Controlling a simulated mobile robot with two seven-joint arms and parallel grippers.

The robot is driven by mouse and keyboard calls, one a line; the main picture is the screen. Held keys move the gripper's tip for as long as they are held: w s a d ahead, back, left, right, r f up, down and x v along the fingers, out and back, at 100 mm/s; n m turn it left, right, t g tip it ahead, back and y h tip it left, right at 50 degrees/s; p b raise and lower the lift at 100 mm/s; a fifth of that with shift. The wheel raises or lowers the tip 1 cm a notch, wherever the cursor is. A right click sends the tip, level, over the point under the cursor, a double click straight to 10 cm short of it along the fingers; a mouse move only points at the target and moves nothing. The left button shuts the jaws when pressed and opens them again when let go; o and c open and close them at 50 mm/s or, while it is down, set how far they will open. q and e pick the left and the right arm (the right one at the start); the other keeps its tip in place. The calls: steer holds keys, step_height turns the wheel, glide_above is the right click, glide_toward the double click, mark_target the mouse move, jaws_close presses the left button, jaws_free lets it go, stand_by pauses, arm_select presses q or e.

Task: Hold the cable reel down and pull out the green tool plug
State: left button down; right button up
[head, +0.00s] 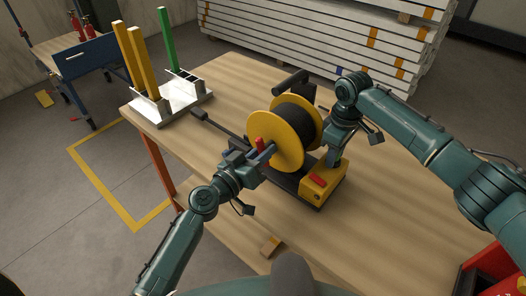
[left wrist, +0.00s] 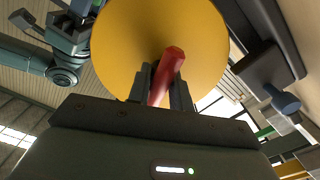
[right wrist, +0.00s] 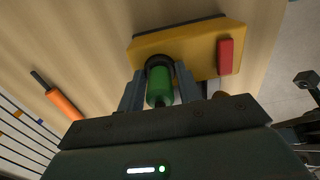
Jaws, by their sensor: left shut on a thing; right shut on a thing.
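The cable reel, with yellow flanges (head: 286,148) and dark cable, stands on a black base in the middle of the workbench. My left gripper (head: 264,157) is shut on a red handle (left wrist: 168,72) in front of the yellow flange (left wrist: 125,40). The green tool plug (right wrist: 159,88) is at the side of a yellow box (right wrist: 195,45) at the reel's base. My right gripper (right wrist: 160,90) is shut around the plug. The plug's inner end is hidden at the box. In the head view, my right gripper (head: 333,158) hides the plug.
A red switch (head: 317,180) is on the yellow box. A white rack (head: 176,97) with yellow and green bars stands at the bench's far left. A small block (head: 270,246) lies near the front. The bench's right side is largely clear.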

jaws_close()
steer(key=shift+r, duration=3)
